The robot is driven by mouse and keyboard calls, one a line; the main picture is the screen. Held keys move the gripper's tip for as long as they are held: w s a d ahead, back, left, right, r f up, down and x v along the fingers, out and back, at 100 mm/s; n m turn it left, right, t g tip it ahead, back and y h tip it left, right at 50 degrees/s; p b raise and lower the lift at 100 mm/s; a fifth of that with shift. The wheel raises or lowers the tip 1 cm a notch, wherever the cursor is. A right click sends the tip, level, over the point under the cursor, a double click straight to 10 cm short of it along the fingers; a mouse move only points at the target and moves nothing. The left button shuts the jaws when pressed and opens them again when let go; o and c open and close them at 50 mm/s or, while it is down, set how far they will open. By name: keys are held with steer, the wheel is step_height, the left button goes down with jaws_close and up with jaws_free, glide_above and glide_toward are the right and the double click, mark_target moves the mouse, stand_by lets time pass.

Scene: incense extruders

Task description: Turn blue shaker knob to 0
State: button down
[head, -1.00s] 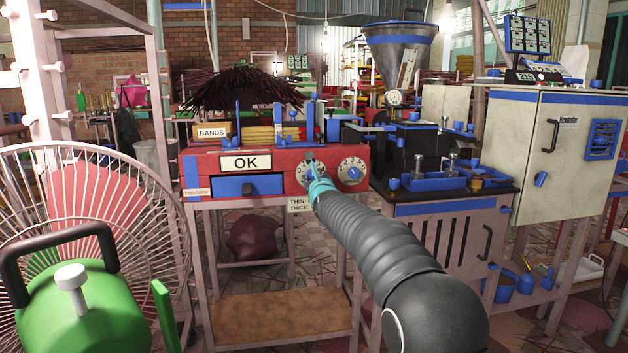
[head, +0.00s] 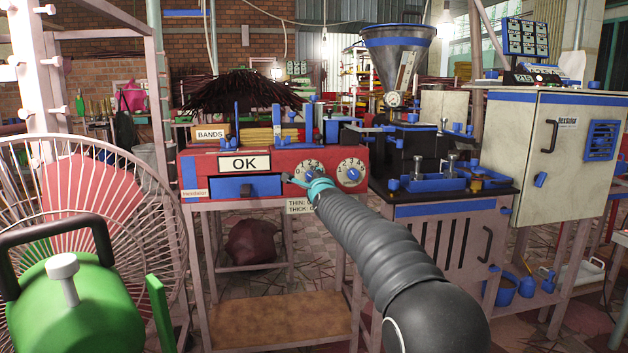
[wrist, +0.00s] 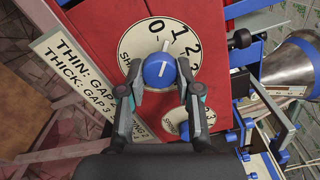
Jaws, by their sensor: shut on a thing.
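The blue shaker knob (wrist: 159,71) sits on a cream dial marked 0, 1, 2, 3 in the wrist view. A pale pointer at its top lies between 0 and 1. The dial's label begins "SH" and is partly hidden by a finger. In the head view the knob (head: 310,173) is at the left dial on the red machine's front. My gripper (wrist: 160,75) has one finger on each side of the knob and is shut on it. In the head view my gripper (head: 298,182) covers the dial's lower edge.
A second blue knob (head: 352,173) on its own dial is close to the right. A dark machine with a funnel (head: 399,55) stands to the right. A fan (head: 140,190) is at left.

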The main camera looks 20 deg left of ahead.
steer(key=shift+r+n, duration=0.2)
steer(key=shift+n, duration=1.7)
steer(key=c, duration=0.8)
jaws_free()
steer(key=shift+f, duration=0.1)
steer(key=v, duration=1.2)
steer(key=shift+a, duration=0.1)
